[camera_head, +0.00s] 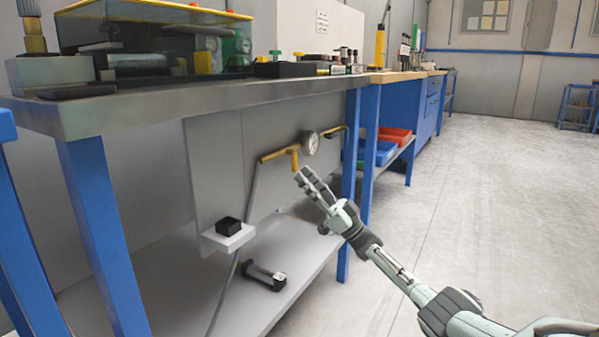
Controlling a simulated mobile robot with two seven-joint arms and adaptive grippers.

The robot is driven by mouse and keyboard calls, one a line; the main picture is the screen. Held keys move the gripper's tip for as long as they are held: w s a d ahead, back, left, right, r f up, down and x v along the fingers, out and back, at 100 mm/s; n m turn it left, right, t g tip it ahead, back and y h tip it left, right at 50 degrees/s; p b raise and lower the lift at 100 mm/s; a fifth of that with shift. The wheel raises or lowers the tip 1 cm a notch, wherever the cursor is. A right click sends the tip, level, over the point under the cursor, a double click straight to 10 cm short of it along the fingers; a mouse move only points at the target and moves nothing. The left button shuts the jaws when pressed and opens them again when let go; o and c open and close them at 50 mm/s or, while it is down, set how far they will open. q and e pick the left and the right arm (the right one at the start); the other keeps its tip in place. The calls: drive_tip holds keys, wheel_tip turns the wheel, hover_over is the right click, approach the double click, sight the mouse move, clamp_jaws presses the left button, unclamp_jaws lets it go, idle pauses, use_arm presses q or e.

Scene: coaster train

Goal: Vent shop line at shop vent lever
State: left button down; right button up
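A yellow pipe (272,155) with a short yellow lever-like piece (295,159) hanging from it runs along the grey panel under the workbench. I cannot tell for sure that this piece is the shop vent lever. A round white gauge (311,143) sits on the line just right of it. My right gripper (304,175) reaches in from the lower right, its fingertips just below the yellow piece in the picture. I cannot tell whether they touch it. The finger gap is too unclear to judge. My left gripper is not in view.
The steel workbench (190,94) overhangs the line, with blue legs (103,235) at left and right. A lower shelf (275,255) holds a dark cylindrical part (264,276). A black block (229,226) sits on a small white ledge. The floor at right is clear.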

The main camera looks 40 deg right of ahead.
drive_tip(key=v, duration=0.8)
drive_tip(key=shift+s+f, duration=0.2)
drive_tip(key=shift+d, duration=0.1)
